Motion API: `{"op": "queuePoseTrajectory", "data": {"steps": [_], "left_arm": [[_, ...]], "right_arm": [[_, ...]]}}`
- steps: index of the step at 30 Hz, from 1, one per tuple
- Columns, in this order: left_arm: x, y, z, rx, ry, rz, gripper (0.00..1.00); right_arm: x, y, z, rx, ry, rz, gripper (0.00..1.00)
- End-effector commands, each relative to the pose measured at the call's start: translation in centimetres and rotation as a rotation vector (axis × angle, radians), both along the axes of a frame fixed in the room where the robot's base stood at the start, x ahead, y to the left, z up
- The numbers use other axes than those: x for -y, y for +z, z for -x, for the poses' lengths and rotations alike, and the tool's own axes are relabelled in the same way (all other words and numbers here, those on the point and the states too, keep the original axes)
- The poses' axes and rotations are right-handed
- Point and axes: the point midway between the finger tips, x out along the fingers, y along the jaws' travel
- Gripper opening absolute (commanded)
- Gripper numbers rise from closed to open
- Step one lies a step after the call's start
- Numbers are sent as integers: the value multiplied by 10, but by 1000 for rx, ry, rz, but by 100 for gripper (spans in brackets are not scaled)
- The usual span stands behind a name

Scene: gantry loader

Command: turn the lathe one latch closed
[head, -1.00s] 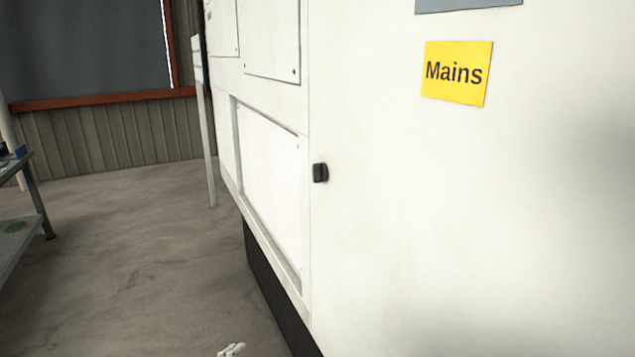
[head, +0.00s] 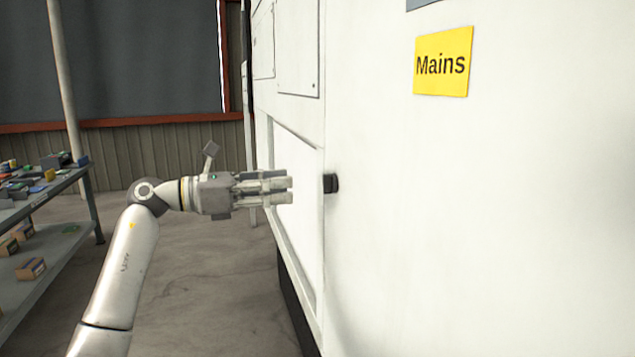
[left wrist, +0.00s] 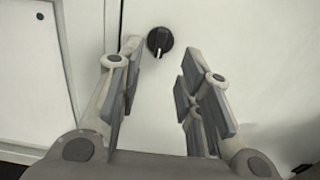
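The latch is a small black knob (head: 331,183) on the white machine panel, below and left of the yellow "Mains" label. In the left wrist view the knob (left wrist: 160,41) is round with a ridge and a light mark pointing down. My left gripper (head: 291,189) points at the panel, left of the knob in the head view, and looks apart from it. In the left wrist view my left gripper (left wrist: 160,85) has its fingers spread with nothing between them; the knob shows beyond the fingertips, nearer the left finger. My right gripper is not in view.
The white machine cabinet (head: 480,220) fills the right side. A yellow "Mains" label (head: 443,61) is on it. A shelf rack (head: 62,236) with several small boxes stands at the left. Open floor (head: 215,290) lies between rack and cabinet.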

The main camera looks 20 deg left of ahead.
Motion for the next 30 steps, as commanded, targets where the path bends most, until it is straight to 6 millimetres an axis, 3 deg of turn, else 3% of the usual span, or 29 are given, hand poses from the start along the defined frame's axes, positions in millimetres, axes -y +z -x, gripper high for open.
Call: {"op": "queuePoseTrajectory", "data": {"steps": [4, 12, 24, 30], "left_arm": [[27, 4, -17, -2, -5, 4, 33], [58, 2, -39, -2, -3, 5, 33], [65, 0, -44, -2, -1, 4, 33], [65, 0, -44, -4, -1, 4, 9]], "right_arm": [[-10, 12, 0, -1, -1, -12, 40], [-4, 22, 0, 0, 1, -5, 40], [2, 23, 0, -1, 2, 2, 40], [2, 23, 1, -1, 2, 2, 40]]}}
